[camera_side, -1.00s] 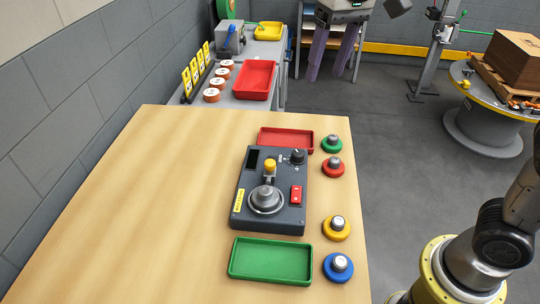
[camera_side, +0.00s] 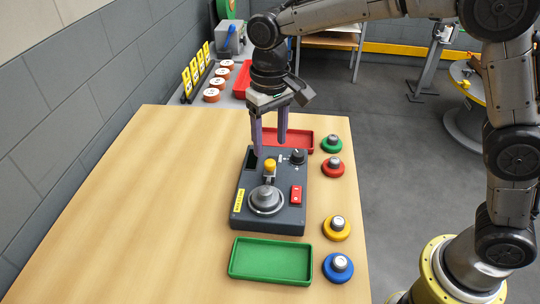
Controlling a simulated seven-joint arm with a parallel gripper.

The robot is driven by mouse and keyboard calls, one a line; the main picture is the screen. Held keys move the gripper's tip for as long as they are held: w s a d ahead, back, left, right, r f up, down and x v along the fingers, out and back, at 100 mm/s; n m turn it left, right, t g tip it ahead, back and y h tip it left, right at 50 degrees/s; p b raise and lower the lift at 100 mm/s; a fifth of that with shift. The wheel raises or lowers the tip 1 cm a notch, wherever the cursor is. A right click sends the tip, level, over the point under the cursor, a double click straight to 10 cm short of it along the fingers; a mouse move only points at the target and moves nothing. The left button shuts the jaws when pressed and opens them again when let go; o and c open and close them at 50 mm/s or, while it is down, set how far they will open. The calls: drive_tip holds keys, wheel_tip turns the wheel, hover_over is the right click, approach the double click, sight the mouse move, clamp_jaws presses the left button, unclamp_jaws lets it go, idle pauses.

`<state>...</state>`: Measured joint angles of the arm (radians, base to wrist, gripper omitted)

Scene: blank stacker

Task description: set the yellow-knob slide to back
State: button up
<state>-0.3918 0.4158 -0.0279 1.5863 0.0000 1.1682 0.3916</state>
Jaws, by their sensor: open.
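The dark grey control box (camera_side: 243,212) stands on the wooden table. The yellow knob (camera_side: 269,165) sits on its upper middle part, just behind the round silver part (camera_side: 266,199). The slot the knob rides in is too small to make out clearly. My gripper (camera_side: 270,147) points down over the back part of the box, behind and above the knob. Its two purple fingers are open with nothing between them. The fingers hide part of the box's back edge and of the dark display (camera_side: 250,166).
A black dial (camera_side: 298,156) and a red switch (camera_side: 296,195) are on the box's right side. A red tray (camera_side: 302,141) lies behind, a green tray (camera_side: 270,261) in front. Several coloured round buttons, one blue (camera_side: 338,268), line the right edge. The table's left side is clear.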

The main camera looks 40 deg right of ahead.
sight(270, 162)
drive_tip(key=shift+f, duration=2.7)
clamp_jaws()
drive_tip(key=shift+r, duration=0.1)
